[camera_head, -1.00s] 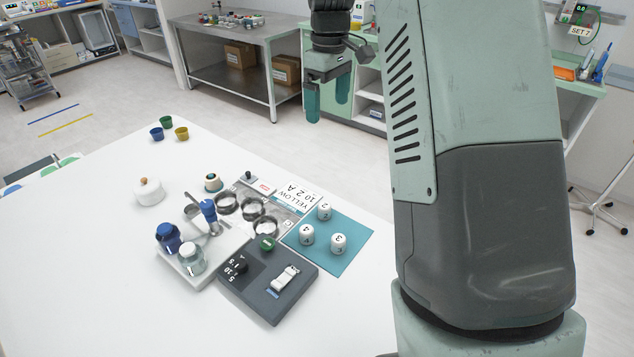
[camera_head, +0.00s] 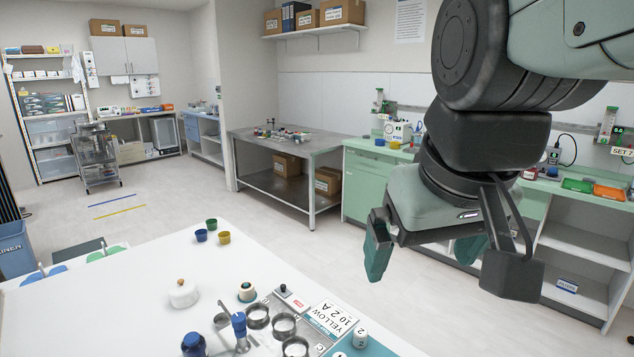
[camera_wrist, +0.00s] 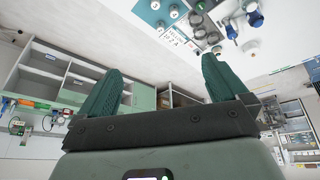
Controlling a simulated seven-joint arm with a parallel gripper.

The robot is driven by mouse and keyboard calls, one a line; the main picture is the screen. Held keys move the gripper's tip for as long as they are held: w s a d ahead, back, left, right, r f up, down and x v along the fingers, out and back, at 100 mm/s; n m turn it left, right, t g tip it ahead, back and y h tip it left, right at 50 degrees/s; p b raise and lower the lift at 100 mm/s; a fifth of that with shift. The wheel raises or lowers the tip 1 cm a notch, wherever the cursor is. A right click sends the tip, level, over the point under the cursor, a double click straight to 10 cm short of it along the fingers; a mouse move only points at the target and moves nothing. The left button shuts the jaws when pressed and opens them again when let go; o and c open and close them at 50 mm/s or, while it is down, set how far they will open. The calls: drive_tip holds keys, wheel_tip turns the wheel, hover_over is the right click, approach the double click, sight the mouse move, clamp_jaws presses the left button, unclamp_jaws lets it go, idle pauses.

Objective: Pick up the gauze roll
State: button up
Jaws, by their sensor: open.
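I cannot pick out a gauze roll for certain in either view. My gripper (camera_head: 424,248) hangs in the right half of the head view, its two teal fingers wide apart with nothing between them. In the wrist view my gripper (camera_wrist: 162,74) is also open and empty. It is off the white table (camera_head: 110,315), in front of the green cabinets (camera_head: 368,185). White numbered cylinders stand on a teal mat at the table's near edge; one cylinder (camera_head: 360,337) shows in the head view, and others (camera_wrist: 174,12) show in the wrist view.
The white table holds a white lidded pot (camera_head: 183,295), several steel rings (camera_head: 284,326), small coloured cups (camera_head: 223,238) and a blue-topped bottle (camera_head: 194,345). A steel bench (camera_head: 285,142) with small items stands behind. Boxes (camera_head: 342,12) sit on a wall shelf. Floor between is clear.

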drive_tip(key=shift+m+t, duration=0.4)
drive_tip(key=shift+m, duration=0.3)
drive_tip(key=s, duration=0.1)
drive_tip(key=s+f, duration=0.1)
drive_tip(key=s, duration=0.1)
drive_tip(key=s+f, duration=0.1)
drive_tip(key=s, duration=0.1)
drive_tip(key=c, duration=0.6)
drive_tip(key=shift+o, duration=0.2)
drive_tip(key=shift+w, duration=0.1)
